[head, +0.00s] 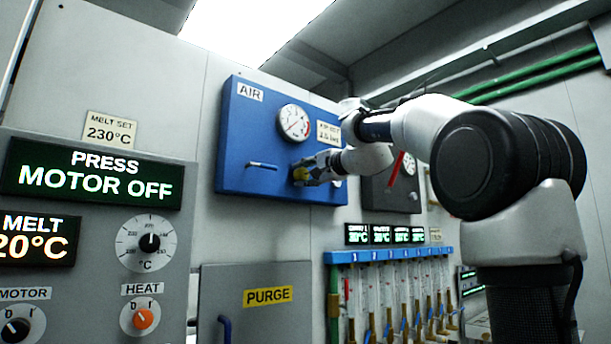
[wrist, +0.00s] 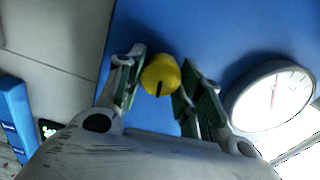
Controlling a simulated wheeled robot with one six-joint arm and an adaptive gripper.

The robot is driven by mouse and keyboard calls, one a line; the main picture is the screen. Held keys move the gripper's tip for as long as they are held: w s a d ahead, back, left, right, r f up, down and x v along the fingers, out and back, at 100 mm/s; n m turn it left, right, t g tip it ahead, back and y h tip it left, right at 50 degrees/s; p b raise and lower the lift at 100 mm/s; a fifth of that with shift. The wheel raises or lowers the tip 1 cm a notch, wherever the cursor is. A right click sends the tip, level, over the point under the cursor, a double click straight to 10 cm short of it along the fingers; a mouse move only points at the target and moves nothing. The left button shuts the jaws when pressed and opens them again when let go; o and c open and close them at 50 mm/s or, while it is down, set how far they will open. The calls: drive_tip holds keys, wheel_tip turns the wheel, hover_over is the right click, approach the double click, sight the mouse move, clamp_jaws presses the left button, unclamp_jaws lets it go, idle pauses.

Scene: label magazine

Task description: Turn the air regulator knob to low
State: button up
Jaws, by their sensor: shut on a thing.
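The yellow air regulator knob (wrist: 160,75) sits on the blue air panel (head: 240,140), with a dark pointer line on its face toward the bottom of the wrist view. In the head view the knob (head: 299,174) is partly covered by my gripper (head: 306,172). My gripper (wrist: 162,80) is shut on the knob, with one green-padded finger on each side of it. The round pressure gauge (head: 293,123) is above the knob; its needle is hard to read exactly. It also shows at the right of the wrist view (wrist: 270,97).
A blue lever handle (head: 262,165) sticks out left of the knob. A small label plate (head: 328,133), too blurred to read surely, is right of the gauge. Below are a grey PURGE cover (head: 255,320) and a blue-topped row of flow tubes (head: 390,255). A dark box with a red lever (head: 397,168) is behind my arm.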

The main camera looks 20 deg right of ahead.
drive_tip(key=n, duration=1.1)
drive_tip(key=shift+a, duration=0.1)
drive_tip(key=shift+n, duration=2)
drive_tip(key=shift+c, duration=0.2)
drive_tip(key=o, duration=1)
drive_tip(key=shift+o, duration=0.2)
drive_tip(key=shift+s+r, duration=0.1)
drive_tip(key=shift+s, duration=0.05)
